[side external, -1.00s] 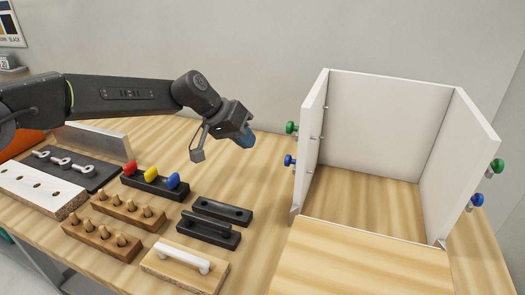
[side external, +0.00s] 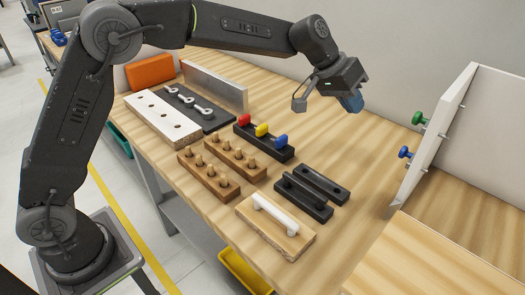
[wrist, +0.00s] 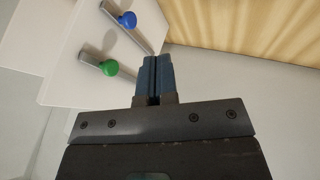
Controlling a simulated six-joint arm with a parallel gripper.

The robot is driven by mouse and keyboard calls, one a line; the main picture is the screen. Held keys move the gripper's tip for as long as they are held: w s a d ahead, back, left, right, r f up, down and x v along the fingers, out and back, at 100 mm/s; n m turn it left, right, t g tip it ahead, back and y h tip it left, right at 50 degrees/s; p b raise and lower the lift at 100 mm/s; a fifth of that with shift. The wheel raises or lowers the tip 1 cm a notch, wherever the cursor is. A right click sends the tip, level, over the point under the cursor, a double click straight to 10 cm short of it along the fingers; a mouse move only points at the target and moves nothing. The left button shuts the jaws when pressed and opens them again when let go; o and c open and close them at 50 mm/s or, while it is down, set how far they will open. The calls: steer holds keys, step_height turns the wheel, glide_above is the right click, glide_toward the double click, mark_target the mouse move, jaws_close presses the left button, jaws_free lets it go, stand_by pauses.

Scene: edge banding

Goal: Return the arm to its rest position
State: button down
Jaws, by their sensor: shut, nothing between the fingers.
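My gripper (side external: 353,104) hangs at the end of my arm above the wooden table (side external: 345,150), tilted downward. It is clear of everything on the table. In the wrist view its two blue fingers (wrist: 154,68) lie together with nothing between them. A white panel (side external: 432,140) with a green knob (side external: 419,118) and a blue knob (side external: 405,152) stands to the right of my gripper. The same knobs, green (wrist: 110,68) and blue (wrist: 127,20), show in the wrist view to the left of the fingers.
A black holder (side external: 263,141) with red, yellow and blue knobs stands below and left of my gripper. Wooden peg racks (side external: 208,174), black handle blocks (side external: 303,197), a white-handled board (side external: 275,224), wrenches on a black block (side external: 197,106) and an orange box (side external: 150,71) also stand there.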

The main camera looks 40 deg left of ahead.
steer(key=s+a+r+y, duration=0.1)
steer(key=s+a+r, duration=0.2)
steer(key=s+a, duration=0.35)
steer(key=s+a+r+y, duration=0.2)
steer(key=s+a+r, duration=0.15)
steer(key=s, duration=0.55)
steer(key=s+a+f+y, duration=0.1)
steer(key=s+a+f, duration=0.2)
steer(key=s, duration=0.7)
steer(key=s+a+f+n+t+y, duration=0.1)
steer(key=s+a+f, duration=0.2)
steer(key=s, duration=0.7)
steer(key=shift+s+a+f+y, duration=0.2)
steer(key=shift+a+y, duration=0.2)
steer(key=shift+a, duration=0.45)
steer(key=shift+w, duration=0.1)
